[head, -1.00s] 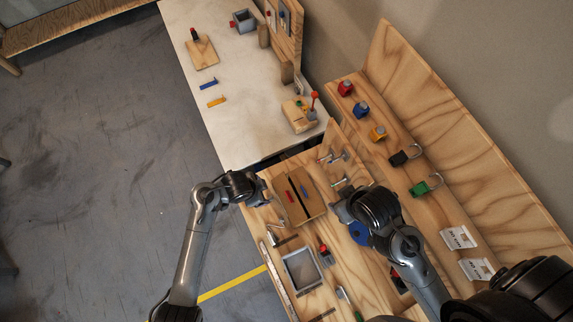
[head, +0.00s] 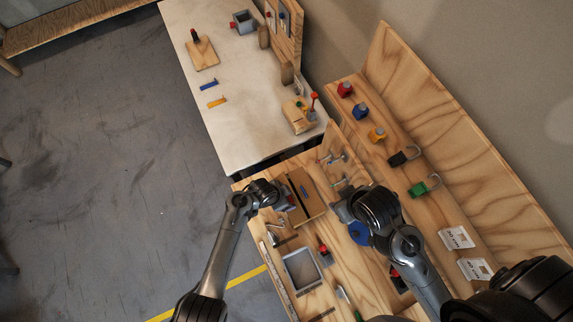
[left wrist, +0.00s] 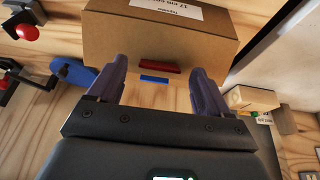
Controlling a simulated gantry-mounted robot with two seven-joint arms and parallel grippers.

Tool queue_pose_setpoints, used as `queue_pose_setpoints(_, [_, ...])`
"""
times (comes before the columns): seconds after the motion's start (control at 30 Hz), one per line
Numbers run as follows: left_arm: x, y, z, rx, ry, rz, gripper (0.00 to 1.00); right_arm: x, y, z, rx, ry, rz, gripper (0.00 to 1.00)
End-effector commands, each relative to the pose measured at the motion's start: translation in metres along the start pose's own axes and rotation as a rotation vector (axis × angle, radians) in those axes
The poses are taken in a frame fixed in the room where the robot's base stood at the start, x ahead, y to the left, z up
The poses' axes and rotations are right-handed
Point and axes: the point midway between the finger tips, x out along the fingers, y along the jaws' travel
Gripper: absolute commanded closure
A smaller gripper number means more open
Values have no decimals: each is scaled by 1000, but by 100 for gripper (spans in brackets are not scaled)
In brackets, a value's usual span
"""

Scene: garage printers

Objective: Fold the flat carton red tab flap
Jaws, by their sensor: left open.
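The brown carton (head: 312,198) sits on the wooden bench between my two arms. My left gripper (head: 284,199) is at its left side and covers the red tab in the head view; a blue strip (head: 304,191) shows beside it. In the left wrist view the carton (left wrist: 160,38) is ahead, with the red tab (left wrist: 160,68) at its near edge and the blue strip (left wrist: 154,79) just below. My left gripper (left wrist: 160,82) is open, its fingers either side of the tabs; contact is unclear. My right gripper (head: 342,211) is right of the carton, its fingers hard to make out.
A grey tray (head: 302,268) and a red-topped part (head: 323,250) lie nearer on the bench. A blue disc (head: 359,233) is under my right arm. Floor at left is clear.

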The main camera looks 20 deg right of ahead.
Motion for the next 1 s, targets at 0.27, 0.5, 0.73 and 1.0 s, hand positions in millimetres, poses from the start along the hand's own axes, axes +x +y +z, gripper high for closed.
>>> queue_pose_setpoints(0.27, [14, 0, 0, 1, 0, 0, 21, 3, -1, 1, 2, 0, -2, 57])
queue_pose_setpoints(0.5, [14, 0, 0, 1, 0, -1, 21, 3, -2, 1, 5, 1, -4, 57])
queue_pose_setpoints(0.73, [14, 0, 0, 1, 0, -1, 53, 3, -2, 1, 6, 1, -5, 57])
queue_pose_setpoints(1.0, [14, 0, 0, 0, 3, -1, 78, 3, -2, 0, 6, 1, -5, 57])
